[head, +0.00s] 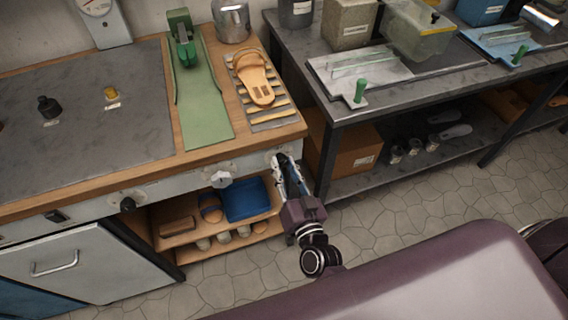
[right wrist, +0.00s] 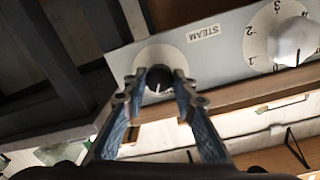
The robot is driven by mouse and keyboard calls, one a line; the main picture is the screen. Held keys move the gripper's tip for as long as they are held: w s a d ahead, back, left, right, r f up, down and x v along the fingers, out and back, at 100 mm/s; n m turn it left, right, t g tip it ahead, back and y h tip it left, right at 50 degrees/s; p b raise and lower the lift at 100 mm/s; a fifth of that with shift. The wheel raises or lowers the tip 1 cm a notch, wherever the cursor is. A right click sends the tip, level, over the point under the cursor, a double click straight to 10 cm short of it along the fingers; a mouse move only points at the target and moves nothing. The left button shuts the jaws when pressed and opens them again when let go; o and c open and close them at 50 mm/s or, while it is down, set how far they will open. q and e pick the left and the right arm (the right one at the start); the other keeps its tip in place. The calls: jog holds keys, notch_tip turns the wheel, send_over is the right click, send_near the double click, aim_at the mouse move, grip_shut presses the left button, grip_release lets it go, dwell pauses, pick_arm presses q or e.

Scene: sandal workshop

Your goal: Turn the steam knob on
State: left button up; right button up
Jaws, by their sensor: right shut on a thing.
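The steam knob (right wrist: 158,79) is a small dark knob on a round pale plate, beside a "STEAM" label (right wrist: 203,32) in the right wrist view. A pale line on it points roughly down in that view. My right gripper (right wrist: 160,84) has its two blue-grey fingers on either side of the knob, shut on it. In the head view my right gripper (head: 281,162) is at the right end of the bench's front panel and hides the knob. My left gripper is in neither view.
A white numbered dial (right wrist: 293,42) sits beside the steam knob; it also shows in the head view (head: 221,180). A black knob (head: 127,203) is further left. Below are shelves with a blue tray (head: 247,199). A dark table (head: 345,110) stands close on the right.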

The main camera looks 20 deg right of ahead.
jog(key=m, duration=0.6)
jog(key=shift+p, duration=0.4)
jog(key=m, duration=0.5)
jog(key=shift+y, duration=0.3)
jog(key=shift+m+b, duration=0.3)
jog(key=shift+m, duration=0.1)
jog(key=o, duration=1.2)
jog(key=shift+c, duration=0.2)
jog(key=s, duration=1.2)
jog(key=shift+d+r, duration=0.25)
jog(key=shift+r, duration=0.05)
